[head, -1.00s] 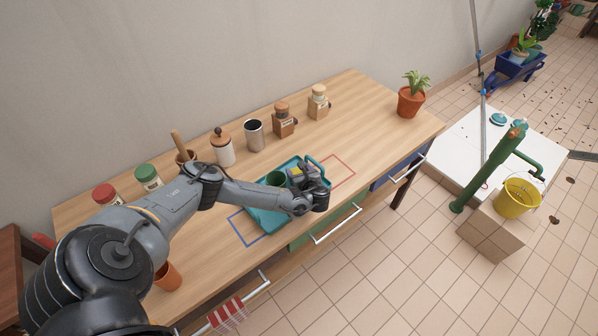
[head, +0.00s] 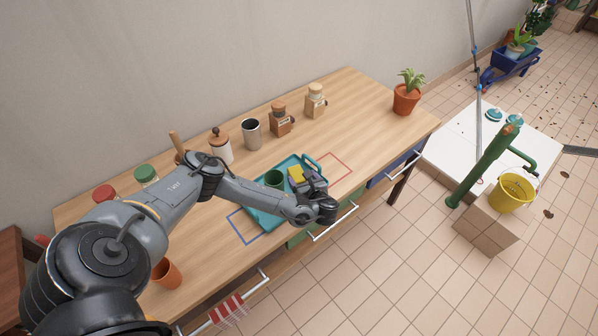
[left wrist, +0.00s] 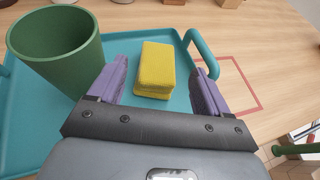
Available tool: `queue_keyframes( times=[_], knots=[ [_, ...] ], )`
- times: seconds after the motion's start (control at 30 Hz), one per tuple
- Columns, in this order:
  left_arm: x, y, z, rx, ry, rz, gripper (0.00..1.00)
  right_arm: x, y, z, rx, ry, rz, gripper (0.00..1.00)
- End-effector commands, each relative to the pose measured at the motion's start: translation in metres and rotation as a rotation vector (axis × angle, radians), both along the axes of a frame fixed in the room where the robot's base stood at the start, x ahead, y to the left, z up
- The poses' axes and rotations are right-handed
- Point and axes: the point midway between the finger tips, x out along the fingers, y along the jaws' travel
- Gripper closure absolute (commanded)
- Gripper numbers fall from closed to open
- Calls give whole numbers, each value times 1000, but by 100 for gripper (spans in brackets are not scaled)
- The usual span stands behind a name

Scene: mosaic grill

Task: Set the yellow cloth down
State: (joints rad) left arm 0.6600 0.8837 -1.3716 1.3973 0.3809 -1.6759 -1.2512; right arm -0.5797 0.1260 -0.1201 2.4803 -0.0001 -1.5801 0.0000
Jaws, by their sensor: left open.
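The yellow cloth (left wrist: 155,68) lies folded on the teal tray (left wrist: 30,130), seen in the left wrist view. In the head view the cloth (head: 296,174) shows as a small yellow patch at my gripper. My left gripper (left wrist: 160,80) is open, with its purple fingers on either side of the cloth and a gap to each. In the head view my left gripper (head: 306,182) is over the right part of the tray (head: 262,217). Its wrist hides part of the tray. My right gripper is not in view.
A green cup (left wrist: 55,45) stands on the tray left of the cloth. The tray has a raised handle (head: 311,161). Red (head: 335,167) and blue outlines mark the table. Jars, a metal cup (head: 251,134) and grinders line the back.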

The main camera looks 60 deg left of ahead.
Motion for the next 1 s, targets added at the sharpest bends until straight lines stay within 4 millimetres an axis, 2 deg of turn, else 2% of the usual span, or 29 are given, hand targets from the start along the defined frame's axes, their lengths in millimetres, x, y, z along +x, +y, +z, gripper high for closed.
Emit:
queue_keyframes(
  times=[0.1, 0.27, 0.37, 0.43, 0.47, 0.57, 0.67, 0.7, 0.8, 0.9, 1.0],
  knots=[
    [-3, -18, 9, -1, -1, -3, 22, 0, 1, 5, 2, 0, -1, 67],
    [-6, -34, 14, -5, -2, -2, 22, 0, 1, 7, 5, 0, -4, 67],
    [-10, -51, 9, -31, -8, -9, 22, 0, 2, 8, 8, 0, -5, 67],
    [-14, -72, 1, -80, -20, -18, 22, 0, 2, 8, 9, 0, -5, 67],
    [-17, -85, -5, -110, -29, -22, 22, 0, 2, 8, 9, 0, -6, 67],
    [-31, -142, -24, -260, -70, -28, 22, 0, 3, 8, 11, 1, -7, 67],
    [-58, -221, -41, -491, -140, 4, 22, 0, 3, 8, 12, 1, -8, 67],
    [-71, -253, -42, -596, -175, 38, 22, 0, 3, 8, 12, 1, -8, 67],
    [-101, -320, -33, -854, -274, 172, 22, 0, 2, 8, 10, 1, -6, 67],
    [-127, -358, -13, -1072, -387, 369, 22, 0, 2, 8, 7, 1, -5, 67],
    [-147, -369, 9, -1225, -513, 597, 22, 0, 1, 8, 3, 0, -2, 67]
  ],
)
